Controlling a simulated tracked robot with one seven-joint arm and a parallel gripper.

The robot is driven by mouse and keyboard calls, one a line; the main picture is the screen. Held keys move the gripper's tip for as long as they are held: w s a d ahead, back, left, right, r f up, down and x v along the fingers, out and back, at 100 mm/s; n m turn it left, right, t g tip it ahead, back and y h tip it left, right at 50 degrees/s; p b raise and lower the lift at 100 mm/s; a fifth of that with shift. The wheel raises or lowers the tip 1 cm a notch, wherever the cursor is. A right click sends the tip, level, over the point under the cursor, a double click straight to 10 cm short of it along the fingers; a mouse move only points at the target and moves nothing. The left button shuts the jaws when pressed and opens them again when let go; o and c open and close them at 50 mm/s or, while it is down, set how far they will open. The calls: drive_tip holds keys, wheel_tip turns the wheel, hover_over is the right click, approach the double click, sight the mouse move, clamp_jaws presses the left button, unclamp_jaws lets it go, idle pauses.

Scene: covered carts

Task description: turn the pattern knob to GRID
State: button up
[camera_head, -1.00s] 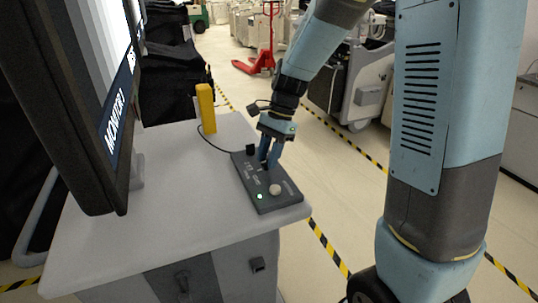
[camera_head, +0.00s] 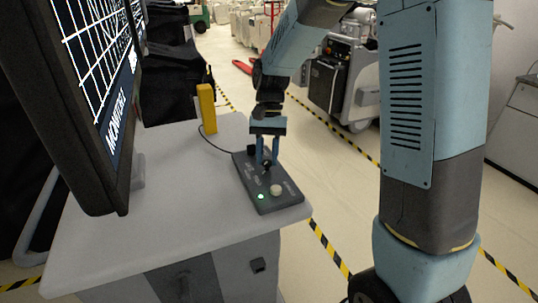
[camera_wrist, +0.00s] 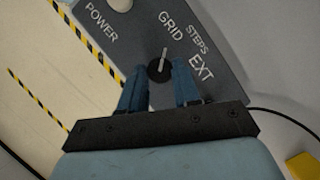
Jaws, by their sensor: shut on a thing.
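The pattern knob (camera_wrist: 158,73) is a small dark round knob with a pale pointer, on the dark control box (camera_head: 262,204). In the wrist view its pointer is aimed toward the GRID label (camera_wrist: 171,26); STEPS and EXT are printed to the right. My gripper (camera_head: 267,164) reaches down to the box, with its blue fingers on either side of the knob and shut on it. In the wrist view the fingers partly flank the knob's lower half. The monitor (camera_head: 95,80) at left displays white grid lines on a dark ground.
The box lies on the grey cart top (camera_head: 160,200) near its right edge. A yellow block (camera_head: 206,108) stands behind, and a black cable runs from the box.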

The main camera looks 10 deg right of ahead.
drive_tip(key=shift+w+n, duration=0.1)
drive_tip(key=shift+n, duration=0.5)
drive_tip(key=shift+h, duration=0.3)
drive_tip(key=o, duration=1)
drive_tip(key=shift+o, duration=0.2)
drive_tip(key=v, duration=1.3)
drive_tip(key=shift+w+r, duration=0.15)
drive_tip(key=shift+r, duration=0.15)
